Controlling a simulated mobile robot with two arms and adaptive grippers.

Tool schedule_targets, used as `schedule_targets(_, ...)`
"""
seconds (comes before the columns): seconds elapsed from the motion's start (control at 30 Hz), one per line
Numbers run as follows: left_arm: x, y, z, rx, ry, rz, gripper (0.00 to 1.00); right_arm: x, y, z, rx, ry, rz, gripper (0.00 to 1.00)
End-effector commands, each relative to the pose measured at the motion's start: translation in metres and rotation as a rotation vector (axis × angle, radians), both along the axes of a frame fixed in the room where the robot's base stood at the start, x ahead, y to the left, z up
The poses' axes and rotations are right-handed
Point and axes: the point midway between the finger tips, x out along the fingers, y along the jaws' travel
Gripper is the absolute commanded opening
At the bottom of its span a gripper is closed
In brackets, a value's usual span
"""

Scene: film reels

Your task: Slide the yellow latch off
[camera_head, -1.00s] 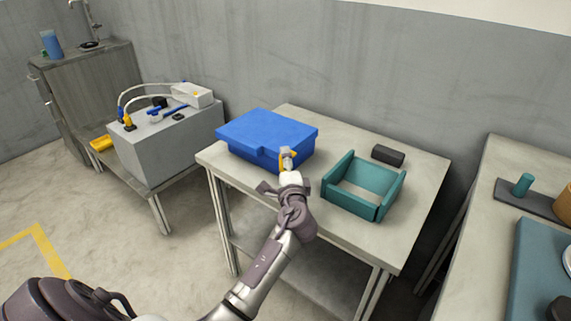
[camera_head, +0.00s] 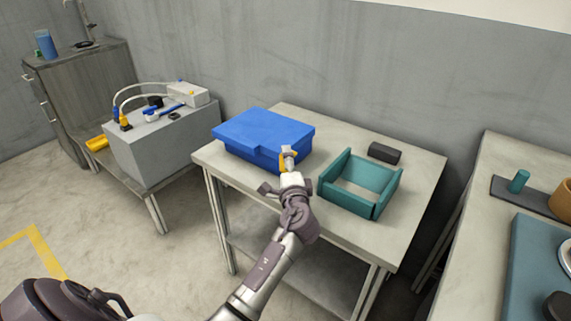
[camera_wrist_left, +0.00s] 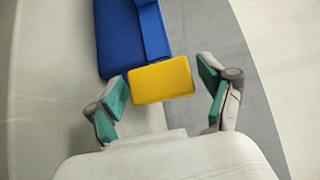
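The blue case (camera_head: 262,133) lies closed on the middle table. The yellow latch (camera_wrist_left: 162,81) is a flat block by the case's edge in the left wrist view. In the head view it is a small yellow piece (camera_head: 283,160) at the case's front right, mostly hidden by my gripper. My left gripper (camera_head: 288,153) is there, its teal-padded fingers on either side of the latch in the wrist view (camera_wrist_left: 163,70). A narrow gap shows at the right finger; the left pad is very near the latch, and contact is unclear. My right gripper is not in view.
A teal open-topped frame (camera_head: 346,207) stands close right of my left gripper, with a dark block (camera_head: 384,152) behind it. A grey box with cables (camera_head: 163,145) stands on the left bench. Another table (camera_head: 480,205) is at the right.

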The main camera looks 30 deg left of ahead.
Motion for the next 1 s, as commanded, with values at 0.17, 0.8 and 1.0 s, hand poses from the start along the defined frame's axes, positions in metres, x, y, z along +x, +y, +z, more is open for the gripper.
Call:
schedule_targets(0.17,0.0,0.0,0.0,0.001,-0.001,0.001,0.85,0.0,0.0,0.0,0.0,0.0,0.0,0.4)
schedule_targets(0.8,-0.066,-0.056,-0.001,-0.001,0.002,0.0,0.85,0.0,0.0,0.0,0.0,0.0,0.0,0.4)
schedule_targets(1.0,-0.086,-0.074,-0.001,-0.001,0.002,0.0,0.85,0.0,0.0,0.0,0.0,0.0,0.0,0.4)
